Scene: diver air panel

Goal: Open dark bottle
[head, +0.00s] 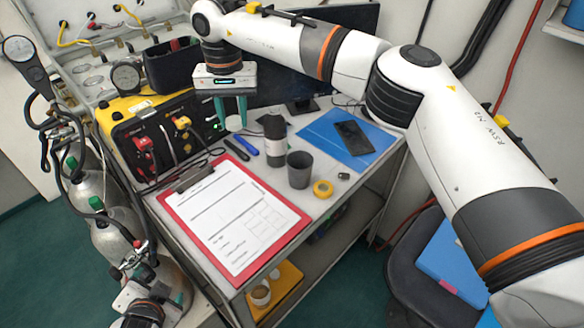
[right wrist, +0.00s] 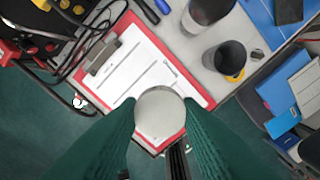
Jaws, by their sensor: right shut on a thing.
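The dark bottle (head: 275,148) stands upright on the bench, with a pale band around its middle. It also shows at the top edge of the right wrist view (right wrist: 207,12), partly cut off. My right gripper (head: 232,120) is above the bench, to the left of the bottle and apart from it. Its green fingers are shut on a pale round disc (right wrist: 160,115) that looks like a cap. In the head view a small part of this disc (head: 233,124) shows between the fingertips.
A dark cup (head: 299,170) and a yellow tape roll (head: 323,189) stand right of a red clipboard (head: 292,222). A blue marker (head: 246,145) lies near the bottle. A phone (head: 353,138) rests on a blue mat (head: 322,129). A yellow-black unit (head: 125,120) stands at left.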

